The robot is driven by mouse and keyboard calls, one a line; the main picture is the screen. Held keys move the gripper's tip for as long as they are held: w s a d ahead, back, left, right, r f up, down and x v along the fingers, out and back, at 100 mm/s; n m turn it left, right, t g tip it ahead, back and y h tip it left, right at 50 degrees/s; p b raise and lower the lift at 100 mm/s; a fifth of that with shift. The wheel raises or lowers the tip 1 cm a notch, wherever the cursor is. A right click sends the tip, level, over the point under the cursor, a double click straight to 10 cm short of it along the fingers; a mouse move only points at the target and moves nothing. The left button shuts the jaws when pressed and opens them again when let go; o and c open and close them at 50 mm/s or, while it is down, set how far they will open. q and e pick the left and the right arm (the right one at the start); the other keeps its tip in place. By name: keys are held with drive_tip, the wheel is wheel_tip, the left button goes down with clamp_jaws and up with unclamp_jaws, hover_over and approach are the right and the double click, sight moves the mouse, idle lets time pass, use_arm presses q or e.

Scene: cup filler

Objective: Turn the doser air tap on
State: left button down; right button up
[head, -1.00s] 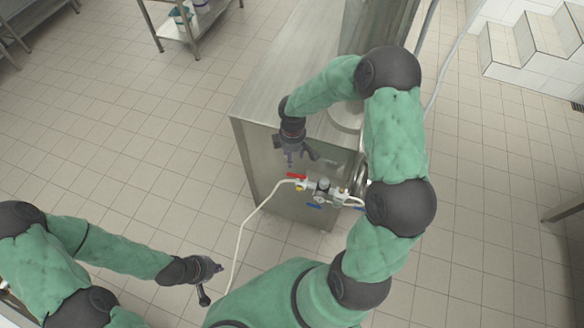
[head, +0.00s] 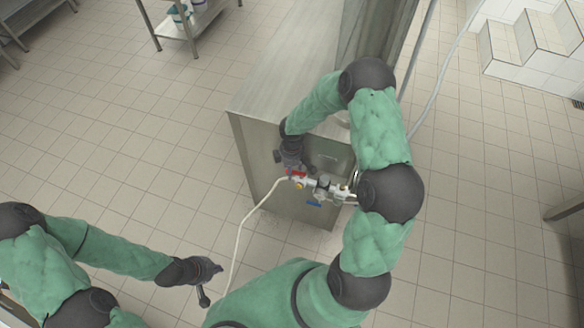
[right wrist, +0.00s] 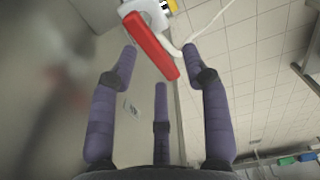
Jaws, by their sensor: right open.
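A red tap lever (head: 298,173) sits at the left end of a metal air fitting (head: 325,190) on the steel cabinet's near side. It also shows in the right wrist view (right wrist: 150,46), lying slantwise between and beyond my finger ends. A blue lever (head: 314,204) is below the fitting. My right gripper (head: 295,172) is open and empty, right at the red lever; in the right wrist view its spread fingers (right wrist: 159,62) surround the lever's free end, and I cannot tell if they touch. My left gripper (head: 213,283) is open and empty, low and left of the cabinet.
The steel cabinet (head: 265,105) stands behind the fitting. A white hose (head: 247,217) runs from the fitting down toward the floor. A shelf rack (head: 186,30) stands at the far left, and white steps (head: 530,45) at the top right. The tiled floor left of the cabinet is clear.

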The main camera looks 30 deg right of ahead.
clamp_jaws()
drive_tip(key=shift+w+d+m+b, duration=0.25)
drive_tip(key=shift+m+b, duration=0.35)
drive_tip(key=shift+m, duration=0.2)
unclamp_jaws()
drive_tip(key=shift+r, duration=0.1)
wheel_tip(320, 180, up, 12)
idle(0.6)
